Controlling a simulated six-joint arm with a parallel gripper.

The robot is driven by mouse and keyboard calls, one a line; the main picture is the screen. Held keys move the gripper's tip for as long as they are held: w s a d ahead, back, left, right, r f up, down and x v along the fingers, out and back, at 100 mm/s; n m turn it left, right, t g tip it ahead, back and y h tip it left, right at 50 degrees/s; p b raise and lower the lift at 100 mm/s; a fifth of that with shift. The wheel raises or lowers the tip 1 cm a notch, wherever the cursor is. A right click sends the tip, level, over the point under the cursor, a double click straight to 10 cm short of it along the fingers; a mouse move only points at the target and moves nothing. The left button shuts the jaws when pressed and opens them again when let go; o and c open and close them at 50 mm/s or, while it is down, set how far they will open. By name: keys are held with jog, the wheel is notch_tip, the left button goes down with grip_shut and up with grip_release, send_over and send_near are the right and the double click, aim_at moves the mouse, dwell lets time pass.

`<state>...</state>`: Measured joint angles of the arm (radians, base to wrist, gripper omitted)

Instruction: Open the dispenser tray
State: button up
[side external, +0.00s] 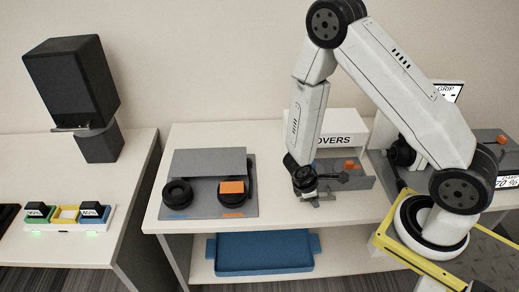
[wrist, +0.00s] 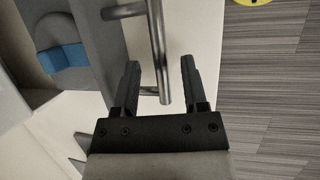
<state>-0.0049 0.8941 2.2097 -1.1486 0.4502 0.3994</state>
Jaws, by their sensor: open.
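The white dispenser box (side external: 345,125), with lettering that reads "OVERS" where my arm covers its start, stands on the right part of the bench. A grey tray (side external: 360,184) shows in front of it, with an orange piece inside. My gripper (side external: 318,199) is low at the tray's front left and hides part of it. In the wrist view, a metal bar handle (wrist: 161,50) runs down between the two open fingers of my gripper (wrist: 160,75). The handle's end lies between them, with visible gaps on both sides. Whether the fingers are at its height is unclear.
A grey fixture (side external: 209,195) with dark round pads and an orange block is left on the bench. A blue tray (side external: 262,254) lies on the lower shelf. In the wrist view, striped floor (wrist: 270,95) fills the right.

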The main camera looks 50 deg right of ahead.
jog(key=shift+a+r, duration=0.1)
jog(key=shift+r, duration=0.05)
jog(key=v, duration=0.7)
jog(key=shift+r, duration=0.15)
jog(key=shift+a, duration=0.1)
jog(key=shift+r, duration=0.15)
dwell(0.3)
jog(key=a+r+m+t+y, duration=0.2)
jog(key=r+m, duration=0.2)
jog(key=r, duration=0.2)
jog(key=a+r+m+t+y, duration=0.1)
jog(key=r+m+t+y, duration=0.1)
jog(key=r+m, duration=0.2)
jog(key=shift+s+a+r+m+y, duration=0.3)
jog(key=shift+s+a+r, duration=0.15)
jog(key=shift+r, duration=0.9)
